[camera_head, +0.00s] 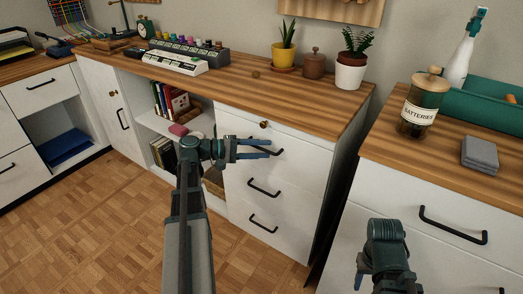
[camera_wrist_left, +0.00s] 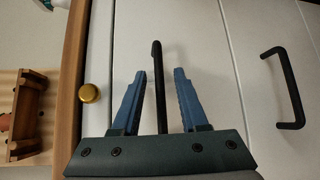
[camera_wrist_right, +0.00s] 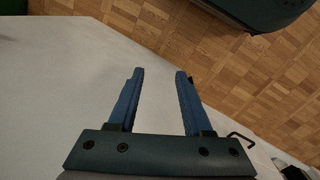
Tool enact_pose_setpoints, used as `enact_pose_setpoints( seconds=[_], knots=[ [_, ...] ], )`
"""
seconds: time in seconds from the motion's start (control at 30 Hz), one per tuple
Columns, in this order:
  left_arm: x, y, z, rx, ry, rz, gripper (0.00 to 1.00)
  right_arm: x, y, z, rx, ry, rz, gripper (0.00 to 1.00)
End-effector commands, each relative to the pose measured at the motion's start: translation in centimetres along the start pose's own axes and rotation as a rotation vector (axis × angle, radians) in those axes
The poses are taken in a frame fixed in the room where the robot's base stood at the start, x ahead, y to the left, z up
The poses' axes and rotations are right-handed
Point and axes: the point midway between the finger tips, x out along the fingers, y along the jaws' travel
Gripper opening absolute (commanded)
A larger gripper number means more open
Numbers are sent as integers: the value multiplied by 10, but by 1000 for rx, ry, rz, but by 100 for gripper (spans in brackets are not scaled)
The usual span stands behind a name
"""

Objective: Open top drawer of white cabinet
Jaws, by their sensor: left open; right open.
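The white cabinet (camera_head: 236,180) stands under the wooden desktop, with a column of drawers on its right side. The top drawer (camera_head: 301,153) is shut and has a black bar handle (camera_wrist_left: 156,58). A brass knob (camera_head: 264,124) sits above that handle and also shows in the left wrist view (camera_wrist_left: 89,93). My left gripper (camera_head: 268,148) is open at the top drawer's handle, which appears between its two blue fingers in the left wrist view; I cannot tell whether they touch it. My right gripper (camera_wrist_right: 160,75) is open and empty beside a pale surface.
Lower drawers have black handles (camera_head: 264,187) and (camera_head: 263,223). A second cabinet (camera_head: 440,190) at right carries a battery jar (camera_head: 420,103), grey pads (camera_head: 480,155) and a green bin (camera_head: 480,106). Potted plants (camera_head: 350,72) stand on the desktop. The parquet floor (camera_head: 100,230) at left is clear.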

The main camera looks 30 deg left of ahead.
Motion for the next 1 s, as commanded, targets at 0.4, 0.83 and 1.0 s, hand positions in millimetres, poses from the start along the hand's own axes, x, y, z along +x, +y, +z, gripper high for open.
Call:
enact_pose_setpoints(
  seconds=[0.4,0.83,1.0],
  knots=[
    [0,0,0,0,0,0,15,0,0,0,0,0,0,50],
    [0,0,0,0,0,-1,0,0,0,0,0,0,0,50],
    [0,0,0,0,0,-1,0,0,0,0,0,0,0,50]
  ],
)
